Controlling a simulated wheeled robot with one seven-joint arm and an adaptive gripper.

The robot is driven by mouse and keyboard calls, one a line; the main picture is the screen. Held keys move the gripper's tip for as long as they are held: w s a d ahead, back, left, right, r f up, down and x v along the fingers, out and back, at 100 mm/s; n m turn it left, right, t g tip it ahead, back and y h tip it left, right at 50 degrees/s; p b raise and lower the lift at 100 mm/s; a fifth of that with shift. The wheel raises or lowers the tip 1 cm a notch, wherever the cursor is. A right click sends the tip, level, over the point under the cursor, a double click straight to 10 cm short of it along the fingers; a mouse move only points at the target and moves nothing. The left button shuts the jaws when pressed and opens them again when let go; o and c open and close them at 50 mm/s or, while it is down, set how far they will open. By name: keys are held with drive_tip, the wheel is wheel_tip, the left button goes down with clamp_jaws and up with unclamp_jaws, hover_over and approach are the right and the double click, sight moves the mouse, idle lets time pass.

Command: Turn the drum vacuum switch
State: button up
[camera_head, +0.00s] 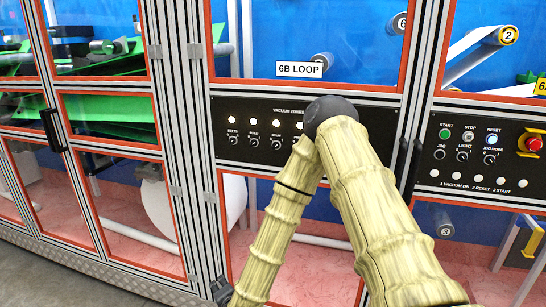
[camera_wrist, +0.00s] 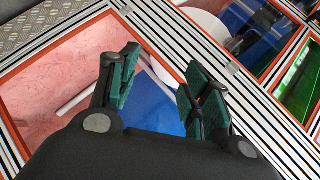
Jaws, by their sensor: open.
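The drum vacuum switch (camera_head: 276,144) is a small dark knob on the black vacuum zones panel (camera_head: 262,108) in the head view. It is the third knob from the left, under a lit round lamp, and its label seems to read DRUM. My arm's elbow covers the panel's right part, just right of this knob. My gripper (camera_wrist: 163,65) shows in the wrist view with its two green-padded fingers spread apart and nothing between them. It faces a lower window of the machine, and no switch shows in that view.
The belts knob (camera_head: 233,140) and the hold knob (camera_head: 254,142) sit left of the drum switch. A second control panel (camera_head: 485,160) with buttons and a red emergency stop (camera_head: 529,143) is at right. Striped frame posts and orange-edged windows surround the panels.

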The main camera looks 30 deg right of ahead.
drive_tip(key=w+d+r+m+t+h, duration=0.1)
drive_tip(key=w+d+r+m+h, duration=0.1)
drive_tip(key=w+d+r+m, duration=0.45)
drive_tip(key=w+d+r+m+t+h, duration=0.1)
drive_tip(key=w+r+m+t+h, duration=0.15)
drive_tip(key=r, duration=0.75)
drive_tip(key=m+g+h, duration=0.3)
drive_tip(key=m+h, duration=0.4)
drive_tip(key=m, duration=0.5)
approach(274, 146)
drive_tip(key=p+x, duration=0.4)
drive_tip(key=x, duration=0.5)
drive_tip(key=shift+a, duration=0.1)
drive_tip(key=c, duration=1)
